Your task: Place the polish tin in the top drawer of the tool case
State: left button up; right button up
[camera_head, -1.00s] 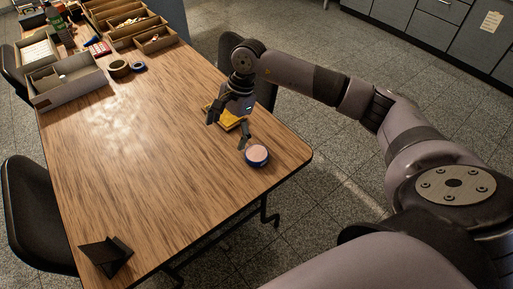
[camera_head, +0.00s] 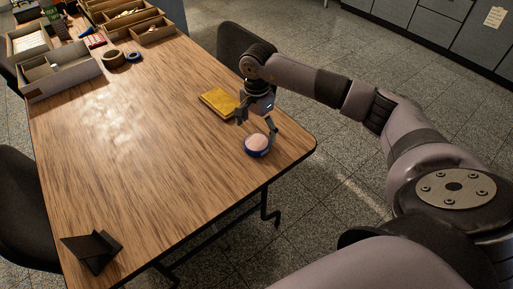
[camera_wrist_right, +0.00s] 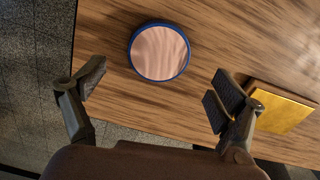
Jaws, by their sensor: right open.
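A round tin (camera_head: 257,145) with a pinkish top and blue rim lies flat near the table's right edge. It also shows in the right wrist view (camera_wrist_right: 159,52), ahead of and between the spread fingers. My right gripper (camera_head: 257,124) is open and empty beside the tin in the head view, one finger close to its right side. In the wrist view the gripper (camera_wrist_right: 155,95) is apart from the tin. I cannot make out a tool case with a top drawer. My left gripper is not in view.
A yellow book-like block (camera_head: 219,102) lies just left of the right gripper. Wooden trays and boxes (camera_head: 62,80), tape rolls (camera_head: 114,58) and small items crowd the table's far left end. A black stand (camera_head: 92,252) is at the near left. The middle of the table (camera_head: 140,150) is clear.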

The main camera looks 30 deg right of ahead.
aim_at(256, 141)
notch_tip(256, 141, down, 5)
jog(key=b, duration=0.2)
jog(key=shift+s+a+f+b, duration=0.1)
jog(key=shift+a+f+b, duration=0.1)
jog(key=shift+b, duration=0.2)
jog(key=shift+r, duration=0.1)
jog(key=shift+c, duration=0.6)
jog(key=shift+d, duration=0.1)
jog(key=c, duration=1.7)
jog(key=shift+r, duration=0.15)
